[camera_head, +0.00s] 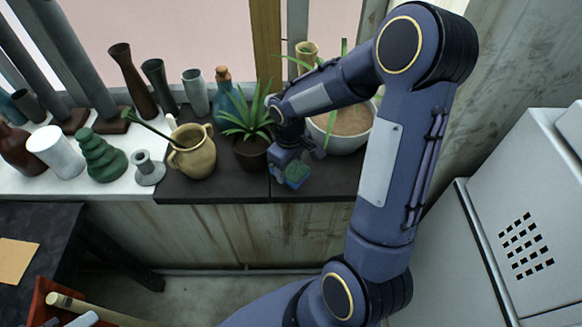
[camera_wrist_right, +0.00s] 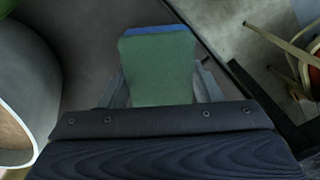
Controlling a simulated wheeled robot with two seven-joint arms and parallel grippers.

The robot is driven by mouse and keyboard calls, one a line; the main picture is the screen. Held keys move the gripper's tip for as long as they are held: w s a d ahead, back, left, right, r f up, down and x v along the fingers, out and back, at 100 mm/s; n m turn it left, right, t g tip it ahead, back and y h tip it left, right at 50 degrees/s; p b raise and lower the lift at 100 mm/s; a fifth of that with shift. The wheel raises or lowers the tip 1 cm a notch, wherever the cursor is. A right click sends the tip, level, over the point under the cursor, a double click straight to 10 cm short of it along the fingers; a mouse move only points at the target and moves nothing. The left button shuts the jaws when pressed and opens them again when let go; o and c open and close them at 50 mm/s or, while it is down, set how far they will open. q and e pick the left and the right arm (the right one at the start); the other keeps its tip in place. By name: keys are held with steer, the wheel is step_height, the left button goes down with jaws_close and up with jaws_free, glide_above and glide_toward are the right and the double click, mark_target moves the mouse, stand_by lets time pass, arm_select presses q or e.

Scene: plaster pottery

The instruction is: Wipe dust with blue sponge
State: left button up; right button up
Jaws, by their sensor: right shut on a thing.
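The sponge (camera_head: 296,174) has a green face and a blue edge. My right gripper (camera_head: 290,170) is shut on it at the dark shelf top (camera_head: 215,187), between the potted plant and the white bowl. In the right wrist view, the sponge (camera_wrist_right: 158,68) sits between the two fingers of my right gripper (camera_wrist_right: 160,88), its blue edge at the far end. Whether it touches the shelf is hard to tell. No dust can be made out clearly. My left gripper is not in view.
A plant in a dark pot (camera_head: 250,150) and a tan jug (camera_head: 192,152) stand left of the sponge. A white bowl (camera_head: 354,143) of soil is behind right; its rim (camera_wrist_right: 32,80) shows at left in the wrist view. The shelf's front strip is clear.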

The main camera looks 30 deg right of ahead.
mark_target(290, 167)
steer(key=shift+r+p, duration=1.2)
steer(key=shift+r, duration=0.7)
steer(key=shift+f, duration=0.1)
